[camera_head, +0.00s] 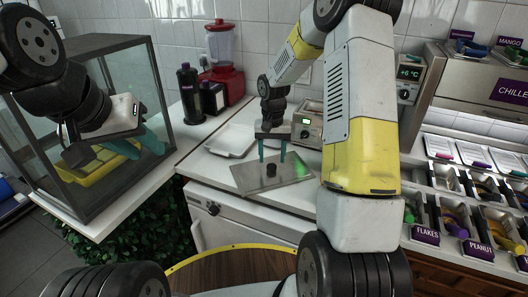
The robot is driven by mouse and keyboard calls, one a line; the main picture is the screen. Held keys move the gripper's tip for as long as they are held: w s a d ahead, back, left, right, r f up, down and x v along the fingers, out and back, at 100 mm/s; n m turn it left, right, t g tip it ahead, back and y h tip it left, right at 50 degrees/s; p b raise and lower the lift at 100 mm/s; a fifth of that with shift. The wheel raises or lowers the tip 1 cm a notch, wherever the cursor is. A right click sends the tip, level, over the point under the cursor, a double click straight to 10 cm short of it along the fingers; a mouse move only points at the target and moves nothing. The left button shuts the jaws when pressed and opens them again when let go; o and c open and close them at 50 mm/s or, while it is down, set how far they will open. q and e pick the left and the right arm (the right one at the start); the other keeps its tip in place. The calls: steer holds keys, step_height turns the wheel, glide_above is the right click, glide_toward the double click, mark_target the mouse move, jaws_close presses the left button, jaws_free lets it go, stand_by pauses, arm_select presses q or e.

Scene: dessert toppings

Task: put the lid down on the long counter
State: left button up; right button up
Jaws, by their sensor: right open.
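The lid (295,171) is a thin grey rectangular plate with a short black knob (271,170) in its middle. It appears to lie flat on the long counter (207,164), its near edge close to the counter's front edge. My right gripper (272,160) is open above the lid, its two teal fingers pointing down on either side of the knob, apart from it. My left gripper (138,146) is at the left, in front of the glass case, its teal fingers apart with nothing seen between them.
The glass case (105,49) holds a yellow tray (92,170). Behind the lid are a white tray (232,140), a red blender (222,75), dark bottles (190,95) and a small device (308,125). Topping bins (455,220) stand at the right. A round wooden table (225,270) is in front.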

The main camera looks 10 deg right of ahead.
mark_target(272, 165)
steer(key=s+r+t, duration=0.1)
steer(key=s+r, duration=0.2)
steer(key=r, duration=0.4)
steer(key=s+r+n+t, duration=0.1)
steer(key=s+r, duration=0.3)
steer(key=r, duration=0.3)
steer(key=s+r+t, duration=0.1)
steer(key=s+r, duration=0.2)
steer(key=r, duration=0.3)
steer(key=s+r+n+t+y, duration=0.1)
steer(key=s+r, duration=0.1)
steer(key=s, duration=0.6)
steer(key=s+a+r+n+t+y, duration=0.1)
steer(key=s+r+t, duration=0.1)
steer(key=s, duration=0.5)
steer(key=shift+s+a+r, duration=0.2)
steer(key=shift+s+r, duration=0.05)
steer(key=shift+s, duration=0.1)
